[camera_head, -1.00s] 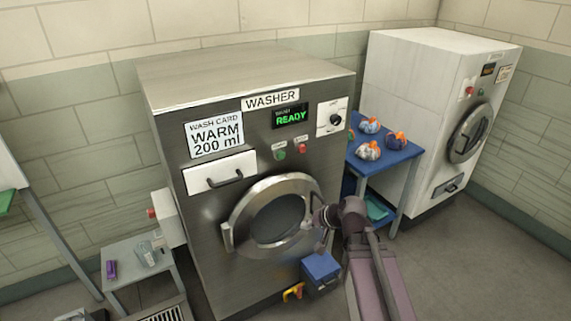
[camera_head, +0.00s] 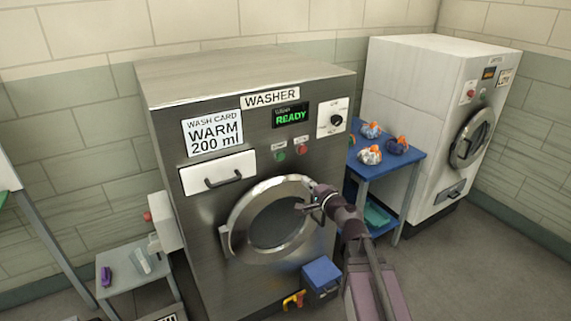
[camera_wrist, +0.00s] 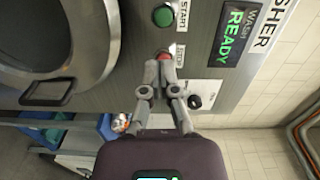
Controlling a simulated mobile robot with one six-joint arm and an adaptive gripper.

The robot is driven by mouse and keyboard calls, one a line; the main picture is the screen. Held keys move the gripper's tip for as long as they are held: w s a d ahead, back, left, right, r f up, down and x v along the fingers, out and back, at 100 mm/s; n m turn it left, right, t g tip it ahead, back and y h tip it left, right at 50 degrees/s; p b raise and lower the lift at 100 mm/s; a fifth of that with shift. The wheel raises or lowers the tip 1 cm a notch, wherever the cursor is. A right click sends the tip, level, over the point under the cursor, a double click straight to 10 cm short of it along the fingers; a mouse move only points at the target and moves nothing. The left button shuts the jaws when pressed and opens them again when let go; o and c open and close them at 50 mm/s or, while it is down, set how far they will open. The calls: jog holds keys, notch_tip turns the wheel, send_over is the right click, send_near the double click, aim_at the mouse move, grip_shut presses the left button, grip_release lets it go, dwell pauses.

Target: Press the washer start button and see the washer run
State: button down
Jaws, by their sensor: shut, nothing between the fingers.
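The steel washer (camera_head: 200,240) stands in the middle of the head view with its round door (camera_head: 236,215) closed. Its display (camera_head: 290,115) reads READY in green. The green start button (camera_head: 279,155) sits below the display, left of the red stop button (camera_head: 302,149). In the wrist view the green button (camera_wrist: 163,16) has a START label. My gripper (camera_head: 306,205) is in front of the door's upper right, below the buttons. In the wrist view my gripper (camera_wrist: 163,58) is shut and empty, its tips overlapping the red button; contact cannot be told.
A blue table (camera_head: 373,168) with several grey and orange bundles stands right of the washer, beside a white machine (camera_head: 405,75). A blue box (camera_head: 322,272) is low at the washer's front. A grey side table (camera_head: 125,298) holds a purple item (camera_head: 106,276).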

aim_at(282, 157)
jog(key=shift+w+d+r+m+t, duration=0.1)
jog(key=shift+w+d+m+t, duration=0.1)
jog(key=shift+m+t, duration=0.15)
jog(key=shift+w, duration=0.1)
jog(key=x, duration=1.3)
jog(key=shift+w+a, duration=0.15)
jog(key=shift+w, duration=0.25)
